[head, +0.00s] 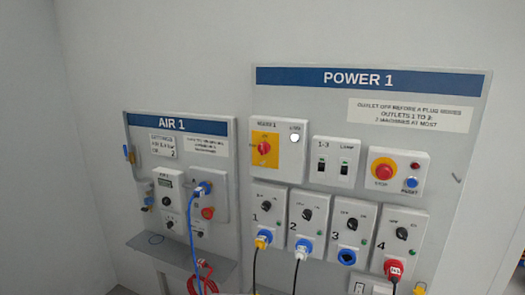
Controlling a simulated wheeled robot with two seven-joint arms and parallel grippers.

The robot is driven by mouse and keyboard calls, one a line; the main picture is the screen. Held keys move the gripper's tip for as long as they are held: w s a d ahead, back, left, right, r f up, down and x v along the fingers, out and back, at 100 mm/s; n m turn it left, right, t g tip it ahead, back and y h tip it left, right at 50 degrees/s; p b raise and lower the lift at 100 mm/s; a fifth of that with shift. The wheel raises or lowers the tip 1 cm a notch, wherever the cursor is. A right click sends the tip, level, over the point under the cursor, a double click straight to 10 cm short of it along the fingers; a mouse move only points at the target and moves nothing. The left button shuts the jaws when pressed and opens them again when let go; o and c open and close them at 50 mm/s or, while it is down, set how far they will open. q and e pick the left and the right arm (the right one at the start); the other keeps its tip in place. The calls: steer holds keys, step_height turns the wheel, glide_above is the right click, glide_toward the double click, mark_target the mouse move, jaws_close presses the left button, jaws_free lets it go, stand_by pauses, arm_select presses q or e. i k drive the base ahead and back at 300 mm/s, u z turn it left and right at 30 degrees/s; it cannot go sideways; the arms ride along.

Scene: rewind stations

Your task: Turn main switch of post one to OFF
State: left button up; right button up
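The POWER 1 panel (475,140) stands at the right, upright against the wall. At its upper left is the main switch (264,149), a red rotary handle on a yellow plate in a white box. The lettering around the handle is too small to read, so I cannot tell its position for sure. A round white lamp (295,138) beside it looks bright. Neither of my grippers is in view, and nothing covers the switch.
Right of the switch are a 1-3 breaker box (334,163) and a red stop button (384,170). Below are several outlets with knobs, some with plugs and hanging cables. The AIR 1 panel (130,160) stands left with a grey shelf (140,243) and hoses.

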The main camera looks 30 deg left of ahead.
mark_target(264, 148)
steer(key=u, duration=0.25)
steer(key=i, duration=0.65)
steer(key=u, duration=2.95)
steer(key=i, duration=2.45)
steer(key=z, duration=3)
